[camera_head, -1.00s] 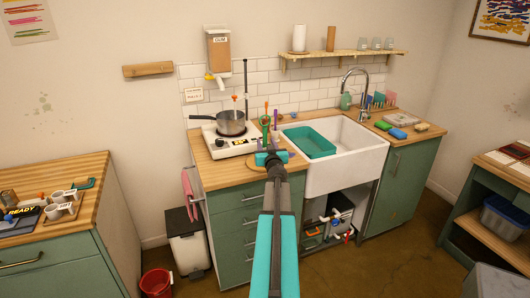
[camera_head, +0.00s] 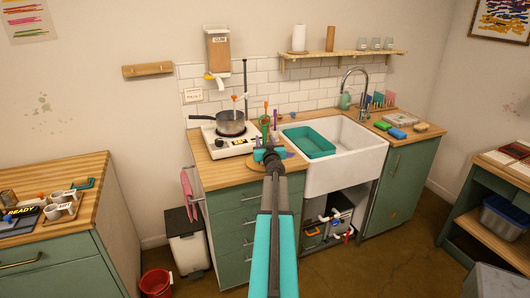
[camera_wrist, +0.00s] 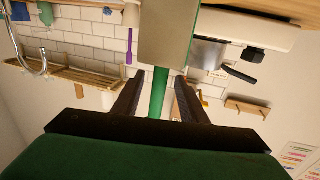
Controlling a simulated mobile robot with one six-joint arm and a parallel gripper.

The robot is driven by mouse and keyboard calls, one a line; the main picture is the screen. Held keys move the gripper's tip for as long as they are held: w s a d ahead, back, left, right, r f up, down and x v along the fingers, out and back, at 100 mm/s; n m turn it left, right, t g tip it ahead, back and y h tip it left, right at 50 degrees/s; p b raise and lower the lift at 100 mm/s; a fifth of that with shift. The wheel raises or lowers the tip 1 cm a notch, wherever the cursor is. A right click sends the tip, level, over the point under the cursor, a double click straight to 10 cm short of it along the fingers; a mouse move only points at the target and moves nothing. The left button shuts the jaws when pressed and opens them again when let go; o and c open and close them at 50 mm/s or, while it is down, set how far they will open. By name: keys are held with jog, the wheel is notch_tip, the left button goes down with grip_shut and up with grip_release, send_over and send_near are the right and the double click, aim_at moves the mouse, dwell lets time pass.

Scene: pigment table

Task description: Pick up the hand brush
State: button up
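In the wrist view, an upright green handle (camera_wrist: 159,95), apparently the hand brush's, runs between the two fingers of my gripper (camera_wrist: 158,84). A gap shows on each side, so the fingers are open around it, not closed on it. A pale block (camera_wrist: 165,35) with a green strip adjoins the handle; I cannot tell whether it is the brush head or a holder. In the head view, my gripper (camera_head: 266,152) is at the counter front, between stove and sink. A green upright piece (camera_head: 265,122) shows just behind it; its lower part is hidden.
The stove (camera_head: 231,142) with a pot (camera_head: 231,124) stands close on the left. The sink (camera_head: 345,160) with a teal basin (camera_head: 307,141) is on the right. A thin purple upright piece (camera_wrist: 130,45) stands near the handle in the wrist view.

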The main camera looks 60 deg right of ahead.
jog(key=shift+f+x, duration=0.2)
jog(key=shift+x, duration=2.05)
grip_shut()
